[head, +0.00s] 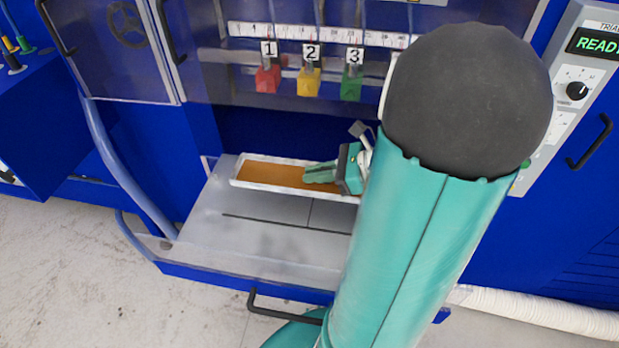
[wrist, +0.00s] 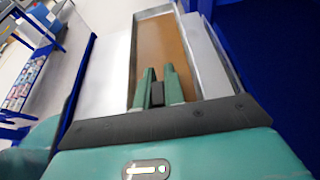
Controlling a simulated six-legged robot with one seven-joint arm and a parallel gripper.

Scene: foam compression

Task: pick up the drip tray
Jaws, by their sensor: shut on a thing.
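The drip tray (head: 262,174) is a long, shallow tray with pale metal walls and a brown-orange inside. It lies over the grey shelf of the blue machine in the head view and runs away from me in the wrist view (wrist: 162,42). My gripper (head: 306,175) comes in from the right, its green fingers over the tray's inside. In the wrist view my gripper (wrist: 157,71) is shut on a small dark block between the fingers, which looks like the tray's grip. The tray's right end is hidden behind my arm. I cannot tell whether the tray touches the shelf.
The grey shelf (head: 270,240) has bare room in front of the tray. Red (head: 267,78), yellow (head: 308,81) and green (head: 351,83) blocks, numbered 1 to 3, hang above and behind it. A blue hose (head: 120,165) runs down at the left. A black handle (head: 285,307) sticks out at the front.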

